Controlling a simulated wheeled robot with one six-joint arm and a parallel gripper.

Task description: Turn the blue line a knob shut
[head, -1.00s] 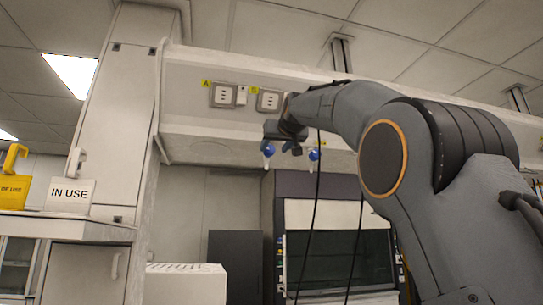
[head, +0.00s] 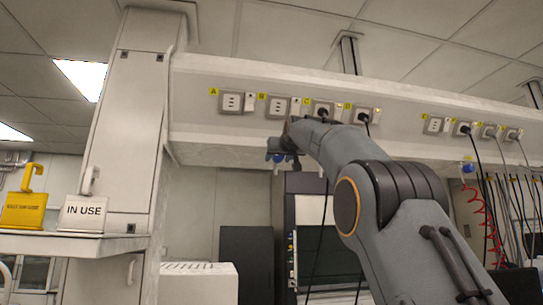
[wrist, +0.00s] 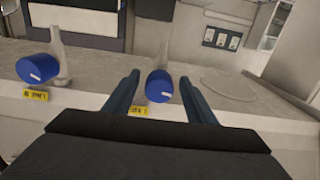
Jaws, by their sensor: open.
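In the wrist view a blue knob (wrist: 159,85) with a white mark sits between the fingers of my gripper (wrist: 159,77), which is open with a gap on each side. The yellow label (wrist: 138,111) below it is partly hidden by a finger and hard to read. A second blue knob (wrist: 38,68) with a white mark is to the left, outside the fingers, above its own yellow label (wrist: 36,95). In the head view my gripper (head: 283,150) is at the shelf's underside and partly covers a blue knob (head: 279,158).
Labelled sockets (head: 231,102) line the shelf front, some with plugs and hanging black cables. Another blue knob (head: 467,168) with a red coiled hose is at the right. An IN USE sign (head: 83,212) and a yellow sign (head: 23,210) stand on the left counter.

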